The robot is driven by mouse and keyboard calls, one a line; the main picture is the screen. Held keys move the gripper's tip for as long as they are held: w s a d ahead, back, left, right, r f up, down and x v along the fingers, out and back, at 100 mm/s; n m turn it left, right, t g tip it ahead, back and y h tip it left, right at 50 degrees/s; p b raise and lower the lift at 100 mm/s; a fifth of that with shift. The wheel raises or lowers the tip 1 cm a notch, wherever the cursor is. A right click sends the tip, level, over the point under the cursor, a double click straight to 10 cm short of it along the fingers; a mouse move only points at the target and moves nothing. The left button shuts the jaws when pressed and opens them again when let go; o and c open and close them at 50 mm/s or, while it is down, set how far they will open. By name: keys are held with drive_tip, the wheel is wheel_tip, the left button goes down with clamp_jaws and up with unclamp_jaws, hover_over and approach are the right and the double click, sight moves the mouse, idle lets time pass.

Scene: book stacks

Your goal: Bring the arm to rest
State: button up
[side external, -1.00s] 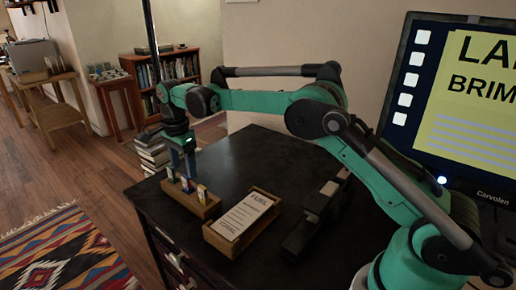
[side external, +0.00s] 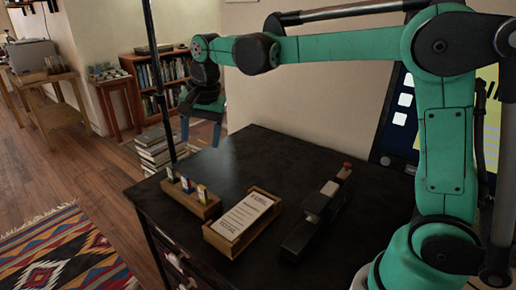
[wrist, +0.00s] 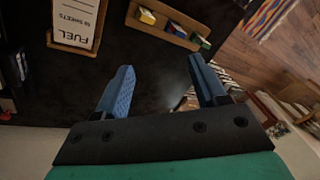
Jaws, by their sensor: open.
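My gripper (side external: 201,128) hangs in the air past the back left part of the dark desk, pointing down, with nothing between its blue fingers. In the wrist view the two fingers (wrist: 162,88) are spread apart and empty. My green arm is raised, with its forearm nearly level above the desk (side external: 262,160).
A wooden holder (side external: 207,210) with several small coloured items stands at the desk's left edge. A wooden tray (side external: 212,241) with a paper card lies beside it. A dark device (side external: 302,236) lies further right. A monitor (side external: 398,120) stands behind my arm. Books (side external: 155,155) are stacked on the floor.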

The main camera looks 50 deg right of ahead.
drive_tip(key=s+f+n+t, duration=0.3)
drive_tip(key=s+n, duration=0.7)
drive_tip(key=s, duration=0.4)
drive_tip(key=shift+s+d+f+n+t, duration=0.3)
drive_tip(key=shift+d+n+t, duration=0.15)
drive_tip(key=shift+t, duration=0.25)
